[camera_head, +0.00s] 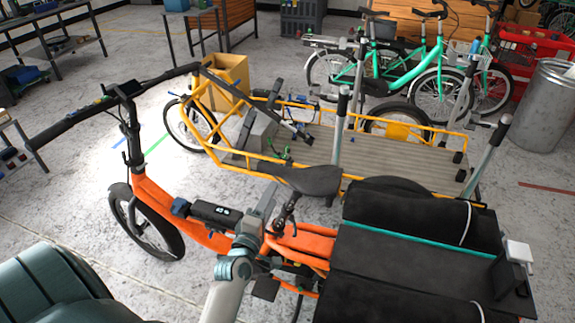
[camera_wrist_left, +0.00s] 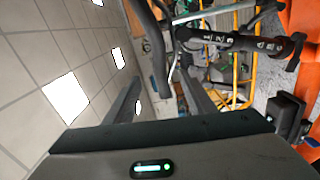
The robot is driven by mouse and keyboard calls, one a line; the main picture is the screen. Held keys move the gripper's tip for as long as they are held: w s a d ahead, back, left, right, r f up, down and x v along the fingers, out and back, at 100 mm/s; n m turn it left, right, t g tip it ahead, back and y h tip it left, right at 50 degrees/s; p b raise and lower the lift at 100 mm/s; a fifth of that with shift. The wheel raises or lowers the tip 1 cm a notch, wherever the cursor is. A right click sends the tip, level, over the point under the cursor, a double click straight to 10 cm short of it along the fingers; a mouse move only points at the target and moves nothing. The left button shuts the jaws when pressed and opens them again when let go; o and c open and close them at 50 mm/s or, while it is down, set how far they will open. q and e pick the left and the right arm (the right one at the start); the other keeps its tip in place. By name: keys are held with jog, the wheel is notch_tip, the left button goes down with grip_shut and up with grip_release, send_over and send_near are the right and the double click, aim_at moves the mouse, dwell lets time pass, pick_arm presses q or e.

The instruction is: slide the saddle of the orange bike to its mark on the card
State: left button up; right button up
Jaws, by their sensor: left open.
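The orange bike (camera_head: 305,240) stands across the front of the head view. Its black saddle (camera_head: 310,180) sits on a dark post above the orange frame. In the left wrist view, the post (camera_wrist_left: 240,43) lies sideways with small pale marks and a collar near the frame. Part of a dark curved shape, apparently the saddle (camera_wrist_left: 150,25), shows at its left end. My right gripper is out of view.
A yellow cargo bike (camera_head: 400,160) stands close behind the saddle. A black padded rear rack (camera_head: 400,262) fills the lower right. The handlebar (camera_head: 75,120) reaches left. Green bikes (camera_head: 410,65) and a metal bin (camera_head: 543,105) stand farther back.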

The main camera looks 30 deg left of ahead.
aim_at(287, 166)
pick_arm(q)
jog(key=p+x, duration=0.2)
jog(key=x, duration=1.3)
jog(key=shift+w+a+f+p, duration=0.1)
jog(key=shift+w+a+p, duration=0.1)
jog(key=shift+w+p, duration=0.1)
jog(key=shift+c, duration=0.6)
